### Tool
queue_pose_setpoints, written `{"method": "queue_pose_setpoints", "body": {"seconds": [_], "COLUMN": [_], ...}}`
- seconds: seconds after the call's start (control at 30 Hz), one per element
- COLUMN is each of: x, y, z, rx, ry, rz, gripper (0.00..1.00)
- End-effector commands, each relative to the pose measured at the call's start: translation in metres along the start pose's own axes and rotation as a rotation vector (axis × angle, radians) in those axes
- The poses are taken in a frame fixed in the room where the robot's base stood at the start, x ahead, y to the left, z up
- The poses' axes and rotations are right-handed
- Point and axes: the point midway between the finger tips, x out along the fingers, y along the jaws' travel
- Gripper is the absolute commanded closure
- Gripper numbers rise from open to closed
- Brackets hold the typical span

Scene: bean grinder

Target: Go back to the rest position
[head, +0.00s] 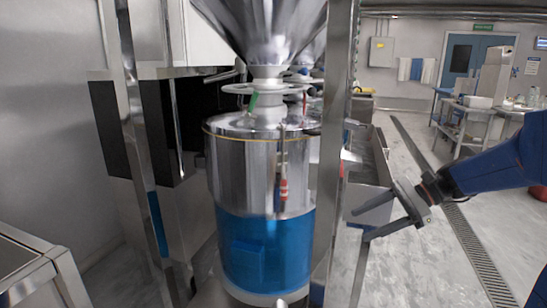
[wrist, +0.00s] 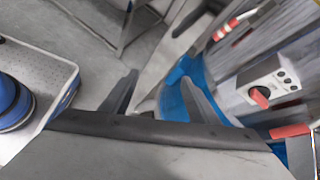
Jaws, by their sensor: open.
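My gripper (head: 358,225) is at the right of the head view, with its two fingers pointing left towards the grinder's frame. The fingers are spread apart, and nothing is seen held between them. In the wrist view the gripper (wrist: 159,77) also shows two parted fingers with a gap. The bean grinder (head: 262,160) stands in the middle of the head view, a steel drum with a blue lower part below a steel hopper (head: 265,28). My gripper is apart from the drum, to its right; whether a finger touches the frame post cannot be told.
A steel post (head: 336,140) of the frame stands between the drum and my gripper. A grey box (wrist: 270,87) with a red knob and red-ended levers (wrist: 240,20) lie to the right in the wrist view. A worktable (head: 470,115) stands far right. Open floor lies beyond my arm.

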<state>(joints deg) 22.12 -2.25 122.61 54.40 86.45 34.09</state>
Motion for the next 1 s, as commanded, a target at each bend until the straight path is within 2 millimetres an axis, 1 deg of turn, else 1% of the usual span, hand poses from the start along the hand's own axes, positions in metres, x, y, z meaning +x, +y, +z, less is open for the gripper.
{"method": "queue_pose_setpoints", "body": {"seconds": [0.03,0.17,0.3,0.43,0.5,0.7,0.9,1.0], "x": [0.006,0.018,0.025,0.027,0.026,0.020,0.007,0.000], "y": [0.015,0.052,0.090,0.124,0.141,0.184,0.218,0.230], "z": [0.008,0.017,0.022,0.024,0.023,0.019,0.011,0.007], "rx": [-0.053,-0.189,-0.344,-0.495,-0.579,-0.824,-1.076,-1.191], "ry": [0.043,0.155,0.270,0.374,0.429,0.580,0.725,0.789], "rz": [0.028,0.104,0.184,0.261,0.302,0.419,0.536,0.591], "gripper": [0.45,0.45,0.45,0.45,0.45,0.45,0.45,0.45]}}
